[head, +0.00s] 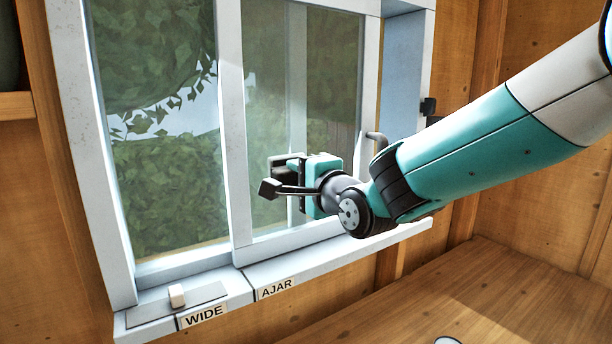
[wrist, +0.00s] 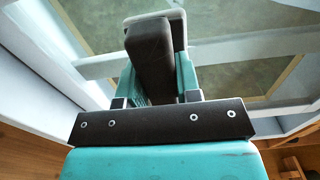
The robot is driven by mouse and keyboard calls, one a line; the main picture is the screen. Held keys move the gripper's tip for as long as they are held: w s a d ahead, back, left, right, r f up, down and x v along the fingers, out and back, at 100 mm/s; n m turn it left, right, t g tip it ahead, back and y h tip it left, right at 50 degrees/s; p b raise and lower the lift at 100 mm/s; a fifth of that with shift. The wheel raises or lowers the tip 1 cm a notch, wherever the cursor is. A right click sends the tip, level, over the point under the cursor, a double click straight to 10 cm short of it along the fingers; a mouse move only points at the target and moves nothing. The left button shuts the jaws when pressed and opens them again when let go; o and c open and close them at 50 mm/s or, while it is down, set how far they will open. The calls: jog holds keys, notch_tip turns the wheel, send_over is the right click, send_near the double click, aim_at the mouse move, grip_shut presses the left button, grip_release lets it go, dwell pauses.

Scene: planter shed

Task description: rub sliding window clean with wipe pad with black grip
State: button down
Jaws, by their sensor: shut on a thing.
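The sliding window (head: 304,90) has a pale frame, and its right pane looks hazier than the left one. My gripper (head: 290,178) is in front of the lower part of the right pane. It is shut on the wipe pad's black grip (wrist: 150,55), which stands between the teal fingers in the wrist view. The pad's light edge (wrist: 179,28) shows just beyond the grip, on the window side. In the head view the pad (head: 285,162) is small and partly hidden by the fingers. I cannot tell whether it touches the glass.
The sill carries labels WIDE (head: 204,314) and AJAR (head: 276,287). A small white block (head: 177,295) sits on a grey strip (head: 205,298) at the left. A grey handle (head: 376,140) and black catch (head: 428,106) are at the right. The wooden surface (head: 480,300) below is mostly clear.

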jog(key=shift+s+a, duration=0.7)
jog(key=shift+a, duration=0.3)
jog(key=shift+b, duration=0.3)
jog(key=b+v, duration=0.4)
jog(key=v, duration=0.4)
